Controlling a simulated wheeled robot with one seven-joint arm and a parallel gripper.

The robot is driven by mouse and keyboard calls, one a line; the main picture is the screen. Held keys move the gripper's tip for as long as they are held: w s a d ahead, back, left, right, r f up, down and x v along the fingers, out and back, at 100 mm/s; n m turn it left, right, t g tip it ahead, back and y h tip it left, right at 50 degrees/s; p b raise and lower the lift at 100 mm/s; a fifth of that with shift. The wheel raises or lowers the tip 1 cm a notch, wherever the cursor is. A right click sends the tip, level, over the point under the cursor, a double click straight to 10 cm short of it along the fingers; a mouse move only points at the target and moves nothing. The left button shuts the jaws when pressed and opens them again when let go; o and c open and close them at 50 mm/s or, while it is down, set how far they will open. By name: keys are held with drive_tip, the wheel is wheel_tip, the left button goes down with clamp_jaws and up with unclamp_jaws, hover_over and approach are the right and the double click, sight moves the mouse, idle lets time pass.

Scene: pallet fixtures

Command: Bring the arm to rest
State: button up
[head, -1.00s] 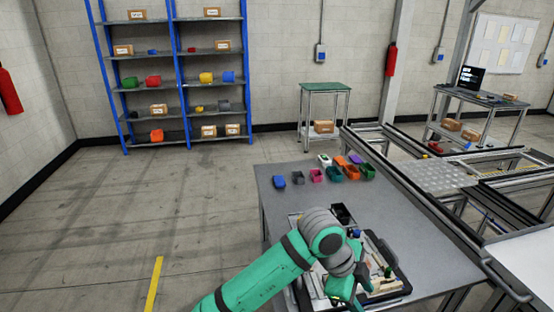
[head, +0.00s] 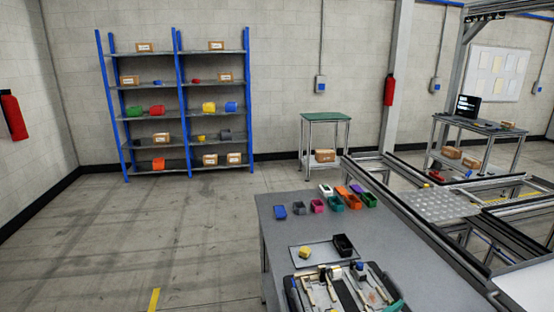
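My gripper is out of view in the head view, and so is nearly all of my arm. A small teal-green piece (head: 394,306) shows at the bottom edge, over the right side of the pallet fixture; I cannot tell whether it is part of my arm. The pallet fixture (head: 290,285) is a dark-edged tray on the grey table (head: 420,266), with several parts and tools in it. Its near side is cut off by the picture's edge.
Behind the fixture, a flat plate (head: 322,257) holds a yellow piece (head: 304,252), with a black bin (head: 343,245) at its right. Several coloured bins (head: 337,202) stand at the table's back. Rails (head: 405,206) run along the right. The floor (head: 190,235) at left is open.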

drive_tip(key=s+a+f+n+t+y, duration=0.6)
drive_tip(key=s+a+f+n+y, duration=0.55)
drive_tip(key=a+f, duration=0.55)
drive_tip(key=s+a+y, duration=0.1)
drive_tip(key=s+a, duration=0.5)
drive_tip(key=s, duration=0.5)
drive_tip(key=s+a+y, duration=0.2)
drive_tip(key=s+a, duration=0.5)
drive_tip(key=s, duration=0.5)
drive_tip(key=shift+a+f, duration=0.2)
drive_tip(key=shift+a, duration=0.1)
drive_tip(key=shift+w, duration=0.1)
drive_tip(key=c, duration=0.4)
